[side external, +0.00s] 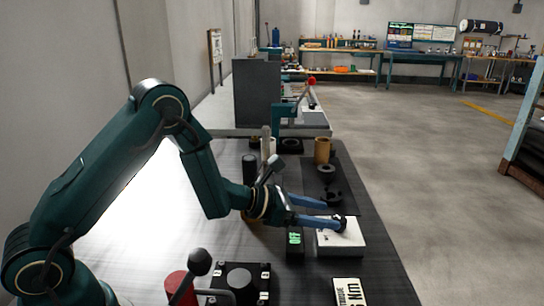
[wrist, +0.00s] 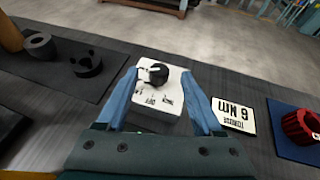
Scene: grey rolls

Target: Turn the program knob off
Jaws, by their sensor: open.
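The program knob is a small black knob (wrist: 160,76) on a white box (wrist: 146,104) with dark printed marks, one seeming to read OFF. In the wrist view it sits between the tips of my gripper's blue fingers (wrist: 161,72), which are spread apart on either side of it. The side view shows the white box (side external: 345,241) on the dark bench, with my gripper (side external: 337,213) reaching over it from the left. The knob (side external: 340,224) is partly hidden by a finger there. I cannot tell whether the fingers touch it, or where its pointer stands.
A black block with green lit characters (side external: 294,240) stands just left of the white box. A torque card (side external: 349,291) lies in front. Dark rings (side external: 331,197) and a tan cylinder (side external: 322,150) stand behind. A red ridged knob (wrist: 302,126) is at right in the wrist view.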

